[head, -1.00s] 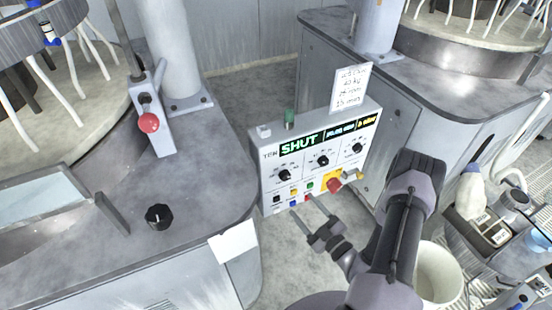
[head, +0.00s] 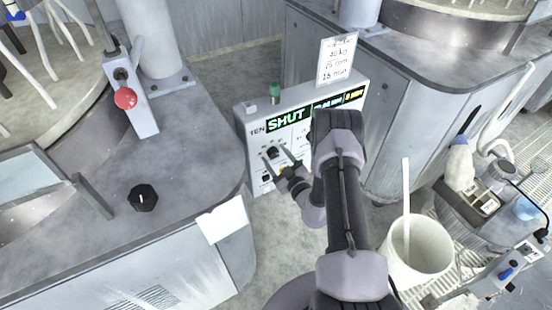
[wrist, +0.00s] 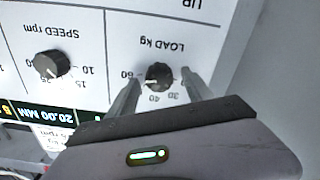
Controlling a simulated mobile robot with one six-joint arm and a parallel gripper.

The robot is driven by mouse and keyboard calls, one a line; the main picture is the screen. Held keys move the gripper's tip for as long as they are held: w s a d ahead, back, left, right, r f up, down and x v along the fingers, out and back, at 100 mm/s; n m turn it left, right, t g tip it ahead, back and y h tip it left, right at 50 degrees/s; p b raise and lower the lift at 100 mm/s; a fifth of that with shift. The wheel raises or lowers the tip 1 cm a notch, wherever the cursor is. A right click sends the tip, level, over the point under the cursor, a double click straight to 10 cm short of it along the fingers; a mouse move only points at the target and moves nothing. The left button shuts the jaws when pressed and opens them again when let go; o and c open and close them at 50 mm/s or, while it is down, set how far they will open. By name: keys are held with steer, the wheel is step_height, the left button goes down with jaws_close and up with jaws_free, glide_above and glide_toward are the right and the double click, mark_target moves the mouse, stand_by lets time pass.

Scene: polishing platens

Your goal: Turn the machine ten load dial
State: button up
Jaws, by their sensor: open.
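The machine ten control box (head: 246,140) is marked TEN and shows SHUT on its lit display. Its load dial (wrist: 158,77) is a black knob labelled LOAD kg, upside down in the wrist view. A pale mark on the knob points to the lower left there, between the printed 60 and 40. The load dial (head: 272,152) also shows in the head view, at the panel's left. My gripper (wrist: 161,74) is open, one finger on each side of the dial. I cannot tell whether the fingers touch it. My arm hides the panel's right part in the head view.
The speed dial (wrist: 52,65) sits beside the load dial. A note card (head: 337,60) and a green lamp (head: 275,92) stand on the box. A grey machine bench (head: 190,165) is at left, and a white bucket (head: 418,250) stands at lower right.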

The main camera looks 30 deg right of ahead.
jaws_close()
steer(key=shift+n, duration=0.3)
steer(key=n, duration=0.3)
steer(key=shift+n, duration=0.4)
steer(key=n, duration=0.3)
steer(key=shift+a+f+n, duration=0.1)
steer(key=shift+n, duration=0.2)
steer(key=n, duration=0.4)
steer(key=shift+f, duration=0.1)
steer(key=shift+n, duration=1.8)
